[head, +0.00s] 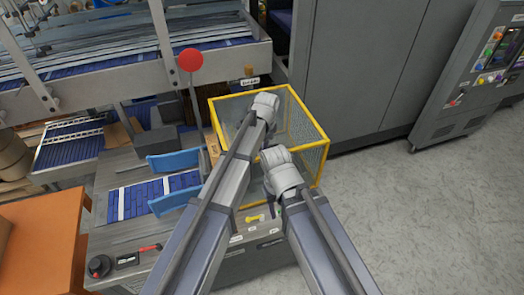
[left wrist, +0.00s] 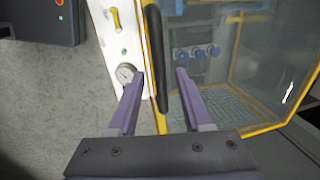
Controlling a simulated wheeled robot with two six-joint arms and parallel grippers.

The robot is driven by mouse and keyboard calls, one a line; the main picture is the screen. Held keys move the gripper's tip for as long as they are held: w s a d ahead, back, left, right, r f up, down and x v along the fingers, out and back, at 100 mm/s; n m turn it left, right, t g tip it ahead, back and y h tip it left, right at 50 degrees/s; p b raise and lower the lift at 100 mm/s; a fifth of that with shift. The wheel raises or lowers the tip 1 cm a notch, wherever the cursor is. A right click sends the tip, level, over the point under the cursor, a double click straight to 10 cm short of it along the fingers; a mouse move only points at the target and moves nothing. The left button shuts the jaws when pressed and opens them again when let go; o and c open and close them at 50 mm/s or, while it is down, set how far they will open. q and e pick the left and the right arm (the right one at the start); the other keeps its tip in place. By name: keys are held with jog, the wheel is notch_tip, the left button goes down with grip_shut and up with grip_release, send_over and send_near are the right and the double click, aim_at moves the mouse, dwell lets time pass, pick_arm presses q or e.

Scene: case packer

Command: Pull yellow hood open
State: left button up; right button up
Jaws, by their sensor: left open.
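The yellow hood (head: 312,133) is a yellow-edged frame with clear panels on the machine, beyond my two arms in the head view. In the left wrist view the yellow frame (left wrist: 238,48) and its clear panel fill the right side. A long black handle (left wrist: 154,50) runs along its yellow edge. My left gripper (left wrist: 157,73) is open. Its two purple fingers appear on either side of the handle's lower part, with nothing gripped. I cannot tell how deep the handle sits between them. My right arm ends in front of the hood; its fingers are hidden.
A red ball-topped post (head: 190,60) stands left of the hood. Blue guides (head: 175,160) and a conveyor lie to the left, with an orange box (head: 45,235) nearer. A grey cabinet (head: 365,60) and control console (head: 470,85) stand right. Floor at right is clear.

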pick_arm(q)
jog(key=shift+f, duration=0.1)
grip_shut()
dwell(0.4)
dwell(1.0)
